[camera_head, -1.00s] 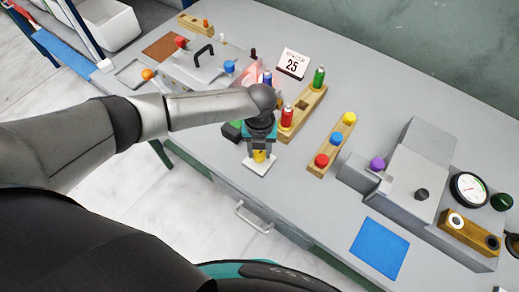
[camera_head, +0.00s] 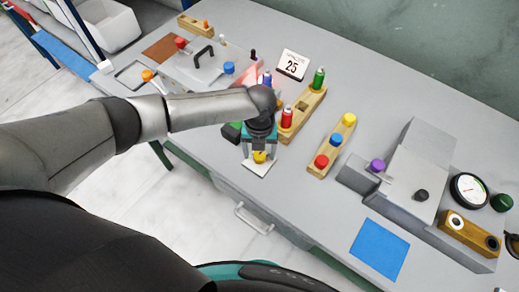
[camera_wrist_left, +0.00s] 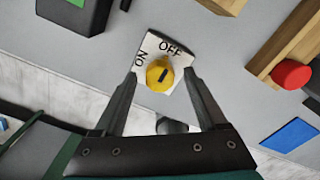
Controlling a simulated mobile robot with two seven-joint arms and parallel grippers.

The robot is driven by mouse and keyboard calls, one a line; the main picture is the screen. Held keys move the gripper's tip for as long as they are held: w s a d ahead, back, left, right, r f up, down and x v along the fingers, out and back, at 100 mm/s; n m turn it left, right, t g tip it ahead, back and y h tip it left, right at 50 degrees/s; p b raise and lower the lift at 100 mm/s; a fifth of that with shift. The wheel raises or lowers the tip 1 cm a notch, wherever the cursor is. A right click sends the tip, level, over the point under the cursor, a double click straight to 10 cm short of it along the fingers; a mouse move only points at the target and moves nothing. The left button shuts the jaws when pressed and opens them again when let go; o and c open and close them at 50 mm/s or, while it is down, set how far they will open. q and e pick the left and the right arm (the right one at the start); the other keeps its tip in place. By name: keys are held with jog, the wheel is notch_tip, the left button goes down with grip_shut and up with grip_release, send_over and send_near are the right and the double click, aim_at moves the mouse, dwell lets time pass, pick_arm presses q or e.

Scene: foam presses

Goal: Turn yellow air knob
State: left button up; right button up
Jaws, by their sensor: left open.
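The yellow air knob (camera_head: 259,157) sits on a white plate (camera_head: 257,169) near the front edge of the bench. In the left wrist view the yellow knob (camera_wrist_left: 160,74) has a dark mark on top, and the plate (camera_wrist_left: 150,47) reads ON and OFF. My left gripper (camera_head: 259,152) is over the knob, pointing down. In the left wrist view its two fingers (camera_wrist_left: 161,74) are open, one on each side of the knob, with gaps visible. Whether the fingertips are at the knob's height is hard to tell. My right gripper is not in view.
Behind the gripper stands a wooden block with red and green bottles (camera_head: 303,112). To the right is a block with red, blue and yellow knobs (camera_head: 329,148). A grey press (camera_head: 405,165) and blue mat (camera_head: 380,249) lie farther right. A dark box with a green button (camera_wrist_left: 76,10) is close by.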

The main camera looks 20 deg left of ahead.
aim_at(260, 154)
pick_arm(q)
notch_tip(260, 154, up, 15)
jog(key=p, duration=0.1)
jog(key=shift+r, duration=0.15)
dwell(0.7)
